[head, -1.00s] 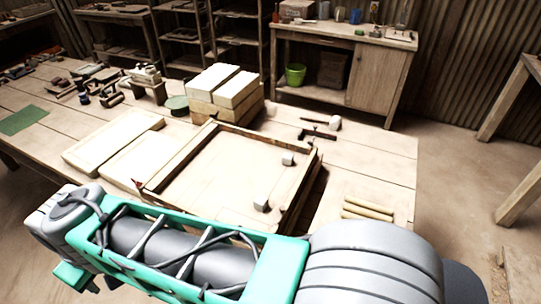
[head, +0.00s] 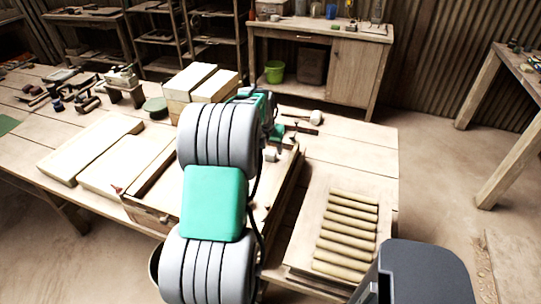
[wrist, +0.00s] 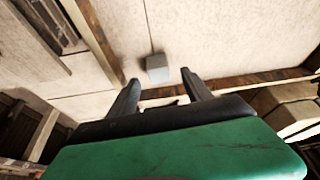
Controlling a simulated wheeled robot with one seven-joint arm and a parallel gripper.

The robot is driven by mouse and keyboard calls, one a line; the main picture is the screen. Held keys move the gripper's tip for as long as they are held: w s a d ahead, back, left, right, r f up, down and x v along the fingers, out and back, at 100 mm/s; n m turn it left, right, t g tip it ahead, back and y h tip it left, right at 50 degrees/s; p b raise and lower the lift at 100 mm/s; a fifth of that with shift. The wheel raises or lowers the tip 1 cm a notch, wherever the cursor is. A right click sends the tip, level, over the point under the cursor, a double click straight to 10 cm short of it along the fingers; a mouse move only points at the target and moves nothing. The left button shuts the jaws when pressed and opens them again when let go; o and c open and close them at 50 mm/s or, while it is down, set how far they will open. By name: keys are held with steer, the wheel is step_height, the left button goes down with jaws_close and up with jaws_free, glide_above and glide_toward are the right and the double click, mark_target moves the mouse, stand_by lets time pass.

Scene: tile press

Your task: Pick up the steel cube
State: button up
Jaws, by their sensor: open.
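A small grey steel cube (head: 270,155) sits in the shallow wooden tray (head: 290,172) on the workbench, near the tray's far right corner. In the wrist view the cube (wrist: 157,68) lies just beyond the fingertips, roughly between their lines. My gripper (wrist: 160,78) is open, with two dark fingers apart and nothing between them. In the head view only part of my gripper (head: 276,134) shows, just behind the cube; my arm covers the rest. My arm also hides much of the tray, including most of its front area.
Stacked wooden blocks (head: 215,85) stand behind the tray. Pale slabs (head: 90,150) lie to its left. A mallet (head: 315,117) lies behind the tray on the right. A board of several wooden rods (head: 347,233) lies at the right front.

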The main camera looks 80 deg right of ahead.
mark_target(271, 152)
steer(key=x, duration=0.4)
steer(key=shift+d+f+p, duration=0.1)
steer(key=shift+d+p, duration=0.05)
steer(key=shift+p, duration=0.25)
steer(key=shift+c, duration=0.2)
jaws_close()
